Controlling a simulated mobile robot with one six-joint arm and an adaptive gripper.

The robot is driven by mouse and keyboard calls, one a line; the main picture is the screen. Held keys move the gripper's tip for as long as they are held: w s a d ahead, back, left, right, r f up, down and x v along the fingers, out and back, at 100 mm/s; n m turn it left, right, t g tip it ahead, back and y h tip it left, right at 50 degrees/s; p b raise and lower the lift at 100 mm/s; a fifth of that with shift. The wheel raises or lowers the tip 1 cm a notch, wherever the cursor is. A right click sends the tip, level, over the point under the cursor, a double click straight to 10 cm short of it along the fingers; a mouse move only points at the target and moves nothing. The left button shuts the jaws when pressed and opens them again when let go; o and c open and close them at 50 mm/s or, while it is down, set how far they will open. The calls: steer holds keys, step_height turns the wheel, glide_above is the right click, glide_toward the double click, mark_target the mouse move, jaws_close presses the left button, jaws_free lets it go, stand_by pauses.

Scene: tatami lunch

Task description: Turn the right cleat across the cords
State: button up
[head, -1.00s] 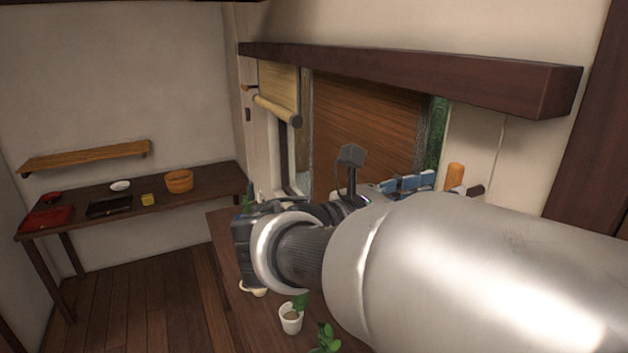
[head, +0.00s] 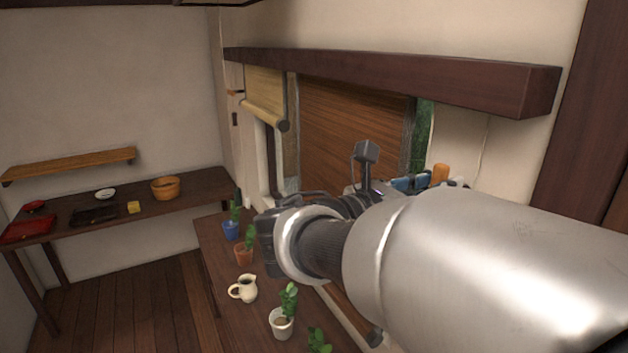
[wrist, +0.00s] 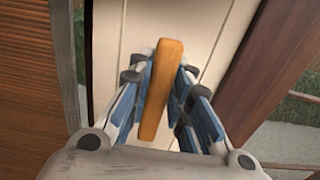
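The right cleat is an orange wooden bar (wrist: 162,95), close in the wrist view, long and near upright with its top leaning right. It stands in front of a pale wall panel with thin cord-like vertical lines. My gripper (wrist: 160,88) has its blue-padded fingers on either side of the cleat. Whether both pads touch it is too small to tell. In the head view the cleat's top (head: 440,173) shows above my arm, just right of the blue finger parts (head: 405,183). The cleat's lower part is hidden there by my arm.
A brown slatted blind (head: 350,130) and a dark beam (head: 390,75) are by the window. Below stands a counter with a white pitcher (head: 245,289), a white potted plant (head: 282,324) and a blue pot (head: 231,231). A side table (head: 205,188) stands at far left.

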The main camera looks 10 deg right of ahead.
jaws_close()
steer(key=shift+m, duration=0.3)
steer(key=m+b, duration=0.1)
steer(key=m, duration=0.1)
steer(key=m+b, duration=0.1)
steer(key=shift+s+d+f+m+b, duration=0.1)
steer(key=shift+s+f+m+b, duration=0.15)
steer(key=shift+s+m+b, duration=0.15)
steer(key=shift+s+d+f+m+b, duration=0.15)
steer(key=shift+f+m+b, duration=0.1)
steer(key=shift+m+b, duration=1.95)
steer(key=shift+s+f+m+b, duration=0.2)
steer(key=shift+f+m+b, duration=0.05)
steer(key=shift+m+b, duration=1.9)
steer(key=shift+s+d+f+m+b, duration=0.15)
steer(key=shift+f+m+b, duration=0.1)
steer(key=shift+m+b, duration=1.95)
steer(key=shift+a+m, duration=0.1)
steer(key=shift+m, duration=0.25)
